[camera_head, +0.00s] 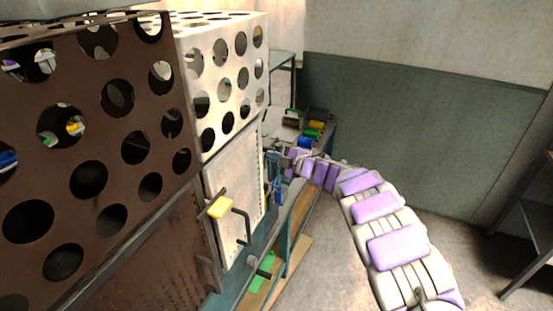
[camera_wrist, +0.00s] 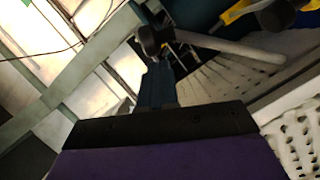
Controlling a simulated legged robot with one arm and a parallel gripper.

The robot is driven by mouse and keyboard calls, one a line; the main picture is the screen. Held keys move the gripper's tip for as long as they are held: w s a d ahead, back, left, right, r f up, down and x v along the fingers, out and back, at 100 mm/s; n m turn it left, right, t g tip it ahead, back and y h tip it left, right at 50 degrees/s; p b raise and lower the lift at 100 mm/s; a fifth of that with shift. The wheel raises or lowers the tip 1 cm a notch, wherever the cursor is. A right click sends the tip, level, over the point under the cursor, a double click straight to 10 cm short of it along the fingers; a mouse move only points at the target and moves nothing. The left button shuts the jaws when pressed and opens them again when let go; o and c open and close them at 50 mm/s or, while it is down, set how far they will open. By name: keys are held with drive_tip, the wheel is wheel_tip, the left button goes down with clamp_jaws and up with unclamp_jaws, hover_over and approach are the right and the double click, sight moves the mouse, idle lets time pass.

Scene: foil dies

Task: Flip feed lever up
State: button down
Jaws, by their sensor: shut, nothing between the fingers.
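In the wrist view my gripper (camera_wrist: 156,70) shows its blue fingers shut together with nothing between them. A pale rod with a dark round knob (camera_wrist: 152,40) lies just beyond the fingertips. It may be the feed lever, but I cannot tell for sure, nor whether the fingers touch it. A second dark knob (camera_wrist: 275,17) shows at the upper right, beside something yellow. In the head view my gripper (camera_head: 275,176) is small, at the far end of the machine's white panel (camera_head: 234,185), and the lever cannot be made out there.
A brown perforated guard (camera_head: 85,140) and a white perforated guard (camera_head: 225,75) fill the left side. A yellow block (camera_head: 220,208) and a dark bent handle (camera_head: 243,225) stick out from the panel. Several coloured spools (camera_head: 312,133) stand behind my gripper. Open floor lies right.

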drive_tip(key=shift+w+a+f, duration=0.15)
drive_tip(key=shift+w+f, duration=0.05)
drive_tip(key=shift+w, duration=0.3)
drive_tip(key=shift+r+p, duration=0.1)
drive_tip(key=shift+p, duration=0.45)
drive_tip(key=w+f+m+p, duration=0.1)
drive_tip(key=p, duration=0.1)
drive_tip(key=shift+w+d+f+p, duration=0.2)
drive_tip(key=shift+d+p, duration=0.1)
drive_tip(key=shift+d, duration=0.1)
drive_tip(key=shift+r, duration=0.1)
